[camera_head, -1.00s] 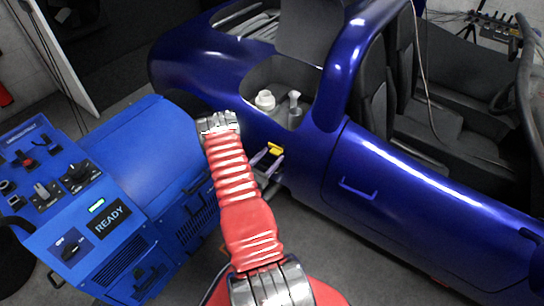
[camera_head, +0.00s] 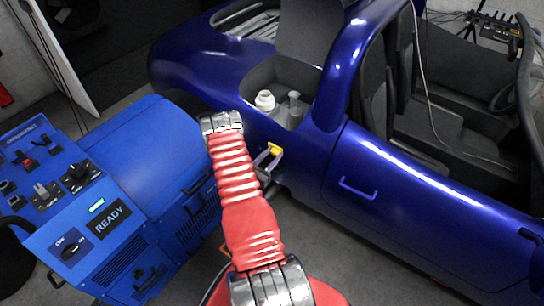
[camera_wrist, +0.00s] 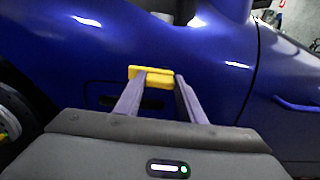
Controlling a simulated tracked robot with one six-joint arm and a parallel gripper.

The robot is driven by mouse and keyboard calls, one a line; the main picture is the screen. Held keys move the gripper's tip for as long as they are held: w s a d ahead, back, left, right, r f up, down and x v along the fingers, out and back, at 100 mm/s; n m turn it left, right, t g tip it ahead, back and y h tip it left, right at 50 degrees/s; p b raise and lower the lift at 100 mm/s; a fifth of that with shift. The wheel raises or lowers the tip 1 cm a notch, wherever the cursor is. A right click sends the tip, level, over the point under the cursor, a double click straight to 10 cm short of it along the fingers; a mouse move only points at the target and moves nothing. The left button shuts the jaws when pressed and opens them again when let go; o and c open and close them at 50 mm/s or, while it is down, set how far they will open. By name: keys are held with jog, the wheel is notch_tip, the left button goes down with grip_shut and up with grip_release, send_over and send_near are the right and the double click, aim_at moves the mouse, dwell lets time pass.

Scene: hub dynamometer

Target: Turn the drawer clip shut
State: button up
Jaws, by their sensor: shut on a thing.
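A yellow bar-shaped piece, which I take to be the drawer clip (camera_wrist: 157,84), is on the blue car's side in the wrist view. It lies nearly level there, with its left end just past my left finger. In the head view the clip (camera_head: 275,150) is low on the car's flank, behind the seat. My gripper (camera_wrist: 160,78) has its two purple-grey fingers on the clip, shut on it; the gripper (camera_head: 268,155) also shows in the head view. A dark slot sits just below the clip in the wrist view, partly hidden by the left finger.
The blue car body (camera_head: 400,205) fills the right, with a door handle (camera_head: 357,188). A blue dynamometer console (camera_head: 110,225) reading READY stands at left. A white jar (camera_head: 265,100) and a pump bottle (camera_head: 295,108) sit in the car's recess. Grey floor shows between console and car.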

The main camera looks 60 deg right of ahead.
jog(key=shift+a, duration=0.1)
jog(key=shift+c, duration=0.4)
jog(key=shift+n, duration=0.3)
jog(key=n, duration=0.2)
jog(key=shift+w+n, duration=0.1)
jog(key=shift+n, duration=0.3)
jog(key=n, duration=0.5)
jog(key=shift+d+f, duration=0.2)
jog(key=shift+f, duration=0.05)
jog(key=n, duration=0.9)
jog(key=shift+a+f+n, duration=0.1)
jog(key=shift+f+n, duration=0.2)
jog(key=shift+n, duration=0.1)
